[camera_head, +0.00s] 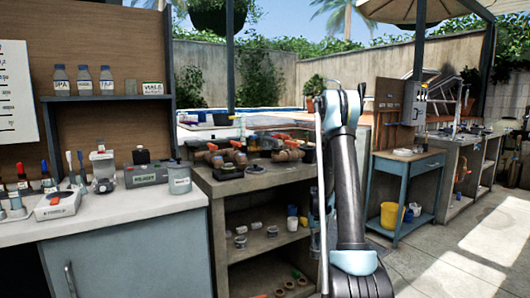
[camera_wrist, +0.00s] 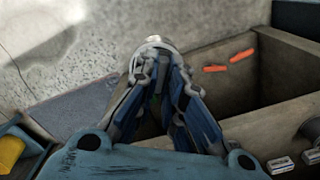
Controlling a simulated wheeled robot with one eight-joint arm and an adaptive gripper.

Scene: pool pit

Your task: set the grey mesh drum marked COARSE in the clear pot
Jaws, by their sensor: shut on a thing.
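In the wrist view my gripper (camera_wrist: 158,62) is closed around a small round pale grey thing (camera_wrist: 157,41), held at the fingertips. Only its top edge shows, so I cannot read a mark or see mesh. In the head view my arm stands in front of the middle bench, and its gripper is not clearly visible. I cannot make out the word COARSE on anything. A clear container with a pale lid (camera_head: 103,164) stands on the left counter; I cannot tell whether it is the clear pot.
A grey labelled tub (camera_head: 180,179) stands at the left counter's right end. The middle bench (camera_head: 222,187) bears valves and pipe parts, with small cylinders on its shelf. A blue trolley (camera_head: 407,163) with a yellow bucket (camera_head: 390,215) stands right of my arm. Paved floor is open at right.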

